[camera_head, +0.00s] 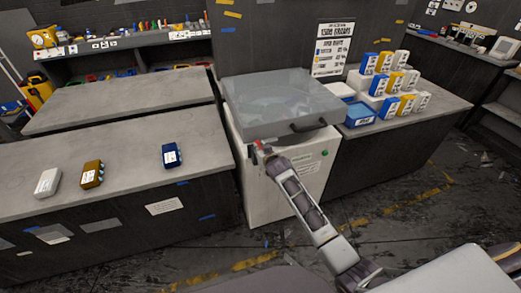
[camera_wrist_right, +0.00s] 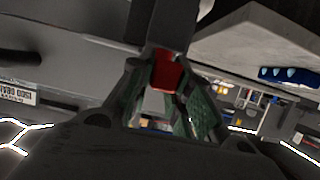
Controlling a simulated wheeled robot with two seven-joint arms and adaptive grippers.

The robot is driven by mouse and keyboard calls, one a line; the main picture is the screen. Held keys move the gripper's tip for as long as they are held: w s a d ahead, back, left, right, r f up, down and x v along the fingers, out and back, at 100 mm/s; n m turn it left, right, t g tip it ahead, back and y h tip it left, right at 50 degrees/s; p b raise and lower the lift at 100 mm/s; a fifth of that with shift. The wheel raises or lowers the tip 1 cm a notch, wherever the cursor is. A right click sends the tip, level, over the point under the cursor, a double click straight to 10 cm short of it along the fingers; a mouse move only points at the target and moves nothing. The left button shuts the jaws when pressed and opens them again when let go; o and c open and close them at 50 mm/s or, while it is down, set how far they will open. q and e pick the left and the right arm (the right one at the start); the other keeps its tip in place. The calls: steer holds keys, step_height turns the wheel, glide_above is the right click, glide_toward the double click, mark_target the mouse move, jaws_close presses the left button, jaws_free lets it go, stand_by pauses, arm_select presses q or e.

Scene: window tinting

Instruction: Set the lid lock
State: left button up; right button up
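A white machine (camera_head: 255,185) stands in the middle with its grey see-through lid (camera_head: 280,98) down on it. The lid's dark handle (camera_head: 308,124) is at the front. A small red lock (camera_head: 267,149) shows at the front left edge under the lid; the wrist view shows it as a red block (camera_wrist_right: 167,72). My right gripper (camera_head: 261,151) is at this lock. In the wrist view its fingertips (camera_wrist_right: 166,84) come together on both sides of the red block and appear shut on it. My left gripper is not in view.
A table (camera_head: 440,108) to the right holds several stacked boxes and a blue container (camera_head: 360,115). A green button (camera_head: 324,153) is on the machine's front. The floor in front is clear.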

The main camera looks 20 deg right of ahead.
jaws_close()
